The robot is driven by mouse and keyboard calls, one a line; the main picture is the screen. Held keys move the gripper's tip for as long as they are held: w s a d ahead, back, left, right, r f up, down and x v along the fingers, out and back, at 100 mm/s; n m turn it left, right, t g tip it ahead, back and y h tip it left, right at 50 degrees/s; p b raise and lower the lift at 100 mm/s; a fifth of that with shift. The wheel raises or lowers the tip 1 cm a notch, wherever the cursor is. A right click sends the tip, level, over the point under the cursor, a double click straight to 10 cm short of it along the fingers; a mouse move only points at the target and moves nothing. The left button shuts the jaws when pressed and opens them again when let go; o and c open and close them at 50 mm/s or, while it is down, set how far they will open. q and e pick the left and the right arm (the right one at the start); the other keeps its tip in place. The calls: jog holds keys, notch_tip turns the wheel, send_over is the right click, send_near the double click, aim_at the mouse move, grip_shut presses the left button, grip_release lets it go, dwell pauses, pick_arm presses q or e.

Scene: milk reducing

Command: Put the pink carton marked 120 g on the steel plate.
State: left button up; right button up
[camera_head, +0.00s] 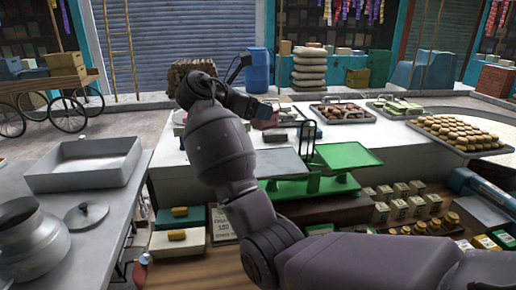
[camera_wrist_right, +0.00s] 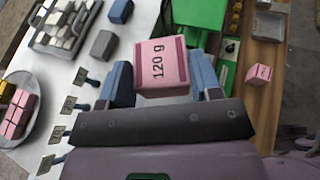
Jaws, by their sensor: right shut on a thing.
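The pink carton (camera_wrist_right: 162,65) marked 120 g sits between the blue fingers of my right gripper (camera_wrist_right: 162,82) in the right wrist view. The gripper is shut on it, with the label facing the camera. In the head view my right gripper (camera_head: 262,110) is above the far part of the white counter, beyond the scale. The steel plate (camera_head: 280,163) is the grey pan on the left of the green scale, and it looks empty. My arm partly covers the area beside it. My left gripper is not in view.
The scale's green pan (camera_head: 345,155) is right of the steel plate. Trays of round goods (camera_head: 462,133) stand on the counter. A metal tray (camera_head: 85,165) is left.

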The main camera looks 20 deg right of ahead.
notch_tip(320, 180, down, 11)
jog(key=shift+f+p, duration=0.15)
jog(key=shift+p, duration=0.25)
jog(key=shift+f, duration=0.15)
jog(key=o, duration=1)
jog(key=shift+r, duration=0.2)
